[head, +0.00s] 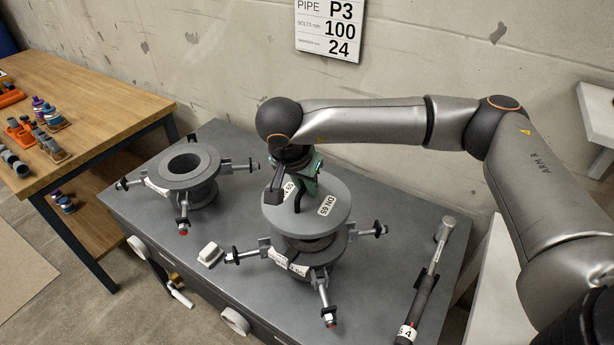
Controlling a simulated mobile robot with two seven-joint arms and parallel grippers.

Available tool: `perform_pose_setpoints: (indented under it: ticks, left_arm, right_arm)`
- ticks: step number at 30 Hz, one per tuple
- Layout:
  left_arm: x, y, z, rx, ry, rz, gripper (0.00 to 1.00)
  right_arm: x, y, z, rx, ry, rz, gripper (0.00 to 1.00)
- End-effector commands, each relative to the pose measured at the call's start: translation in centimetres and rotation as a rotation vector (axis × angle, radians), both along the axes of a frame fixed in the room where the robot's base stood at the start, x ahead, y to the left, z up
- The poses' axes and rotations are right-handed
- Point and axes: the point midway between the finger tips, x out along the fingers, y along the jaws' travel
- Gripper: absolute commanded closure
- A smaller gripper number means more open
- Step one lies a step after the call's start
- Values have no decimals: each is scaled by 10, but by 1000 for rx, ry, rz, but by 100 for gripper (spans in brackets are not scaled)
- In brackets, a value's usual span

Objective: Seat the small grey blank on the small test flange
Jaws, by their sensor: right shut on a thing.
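The grey blank (328,193) is a round disc with white labels, one reading DN 65. My right gripper (296,200) comes down over its top near the left side and is shut on it. The blank is roughly level and stands right above a grey flange (335,252) with swing bolts splayed outward and white labels on its front. The blank hides most of this flange's top face. I cannot tell whether the two touch; a dark band shows between them. My left gripper is out of view.
A second grey flange (187,166) with an open bore and splayed bolts stands at left on the grey bench (385,215). A torque wrench (427,280) lies at right, a small white block (210,254) in front. A wooden table (110,110) with tools stands left.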

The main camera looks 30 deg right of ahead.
Motion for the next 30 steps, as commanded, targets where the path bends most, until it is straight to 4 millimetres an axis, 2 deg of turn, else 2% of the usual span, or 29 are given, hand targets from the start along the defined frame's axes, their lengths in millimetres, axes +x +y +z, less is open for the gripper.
perform_pose_setpoints:
  ticks: [3,8,14,24,30]
  left_arm:
    - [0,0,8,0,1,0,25]
    - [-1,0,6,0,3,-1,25]
    - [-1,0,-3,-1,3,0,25]
    - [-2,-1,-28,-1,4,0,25]
    - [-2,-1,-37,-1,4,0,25]
  right_arm:
    - [8,-8,-11,0,0,-83,100]
    - [10,-11,-21,0,-3,-116,100]
    - [10,-11,-34,1,-3,-114,100]
    - [10,-11,-72,1,-4,-113,100]
    - [10,-11,-83,1,-4,-112,100]
